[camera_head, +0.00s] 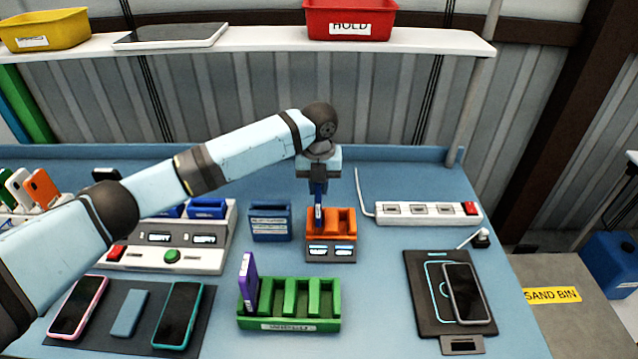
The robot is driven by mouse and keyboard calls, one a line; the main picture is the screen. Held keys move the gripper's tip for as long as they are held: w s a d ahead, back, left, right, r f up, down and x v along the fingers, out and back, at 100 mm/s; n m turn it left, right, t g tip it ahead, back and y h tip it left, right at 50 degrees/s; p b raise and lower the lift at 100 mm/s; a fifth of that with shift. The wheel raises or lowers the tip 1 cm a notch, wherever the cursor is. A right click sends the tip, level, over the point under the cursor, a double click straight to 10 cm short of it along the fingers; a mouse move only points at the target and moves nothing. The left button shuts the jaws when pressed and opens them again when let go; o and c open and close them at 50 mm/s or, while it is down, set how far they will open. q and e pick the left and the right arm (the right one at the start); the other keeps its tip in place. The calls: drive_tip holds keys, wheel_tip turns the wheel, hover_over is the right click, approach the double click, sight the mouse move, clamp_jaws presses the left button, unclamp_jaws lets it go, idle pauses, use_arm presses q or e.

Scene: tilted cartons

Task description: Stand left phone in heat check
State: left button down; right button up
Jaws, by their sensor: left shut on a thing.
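My left gripper (319,183) points down over the orange two-slot holder (344,240) and is shut on a slim dark-blue item (319,214). The item is upright, its lower end at the holder's left slot; whether it rests on the bottom is hidden. The right slot looks empty. Two small lit displays are on the holder's front, too small to read surely. A pink-edged phone (78,306) and a teal-edged phone (179,314) lie on a dark mat (126,347) at left, with a small blue slab (129,313) between them. My right gripper is out of view.
A green rack (290,322) with a purple item (248,281) stands in front. A blue bin (270,224) stands left of the holder. A white power strip (428,213) and a phone (466,292) on a black pad (422,290) lie right. My left arm spans a white console (213,255).

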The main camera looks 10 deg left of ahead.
use_arm(q)
drive_tip(key=shift+f+b, duration=0.3)
drive_tip(key=shift+f, duration=2)
drive_tip(key=shift+f, duration=0.3)
drive_tip(key=c, duration=1)
unclamp_jaws()
drive_tip(key=shift+r, duration=0.1)
